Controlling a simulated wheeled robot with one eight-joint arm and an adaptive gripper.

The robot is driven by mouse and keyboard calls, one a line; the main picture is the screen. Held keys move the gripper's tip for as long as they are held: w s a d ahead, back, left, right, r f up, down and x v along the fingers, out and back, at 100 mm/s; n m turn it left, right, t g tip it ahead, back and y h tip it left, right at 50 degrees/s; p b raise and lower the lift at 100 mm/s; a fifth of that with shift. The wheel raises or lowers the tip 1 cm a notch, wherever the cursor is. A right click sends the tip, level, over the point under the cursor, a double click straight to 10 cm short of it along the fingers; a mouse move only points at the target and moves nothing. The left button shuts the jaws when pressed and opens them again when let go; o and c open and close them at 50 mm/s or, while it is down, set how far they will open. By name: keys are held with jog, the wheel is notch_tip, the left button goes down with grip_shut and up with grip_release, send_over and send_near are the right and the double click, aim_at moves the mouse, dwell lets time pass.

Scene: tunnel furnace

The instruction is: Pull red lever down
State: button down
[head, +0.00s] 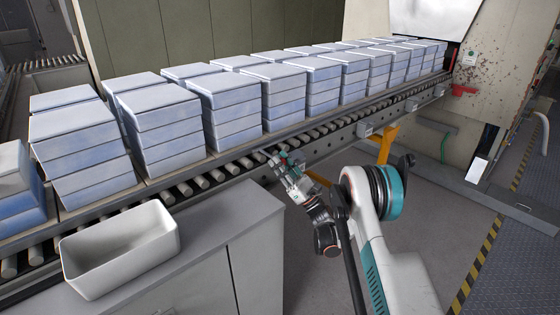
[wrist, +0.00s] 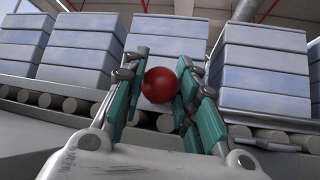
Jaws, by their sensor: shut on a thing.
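A glossy red ball (wrist: 159,85), the knob of the red lever, sits between the two teal finger pads of my gripper (wrist: 161,62) in the wrist view. My gripper is shut on it, with a pad on either side. The lever's shaft is hidden behind the ball and fingers. In the head view my gripper (head: 281,160) is at the near side of the conveyor, by its side rail.
Stacks of blue-grey blocks (head: 235,100) stand along the roller conveyor (head: 215,176). A white bin (head: 150,222) stands on a grey cabinet (head: 222,222) at left. A yellow bracket (head: 388,143) is beside my arm. Open floor lies at right.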

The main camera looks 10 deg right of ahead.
jog(key=shift+s+f, duration=0.1)
jog(key=shift+f, duration=0.2)
jog(key=c, duration=1.2)
grip_release()
jog(key=shift+d, duration=0.1)
jog(key=v, duration=0.7)
jog(key=shift+f, duration=0.15)
